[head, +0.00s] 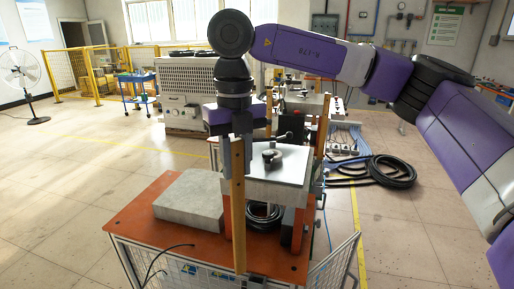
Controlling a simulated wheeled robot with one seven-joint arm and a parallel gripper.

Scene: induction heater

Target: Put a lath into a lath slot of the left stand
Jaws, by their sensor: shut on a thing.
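My gripper (237,148) is in the middle of the head view, pointing down, with its fingers closed on the upper end of a long wooden lath (239,215). The lath hangs almost upright in front of an orange-topped cart (160,228). Its lower end shows near the cart's front edge; I cannot tell whether it touches anything. Behind it is a stand with orange posts (299,228) and a grey top plate (285,163). Another upright lath (322,132) shows at its right rear. The lath slots are not clear, and the held lath and gripper hide part of the stand.
A grey slab (190,200) lies on the cart, left of the lath. A coiled black hose (393,172) lies on the floor to the right. A wire mesh panel (335,265) sticks out at the cart's front right.

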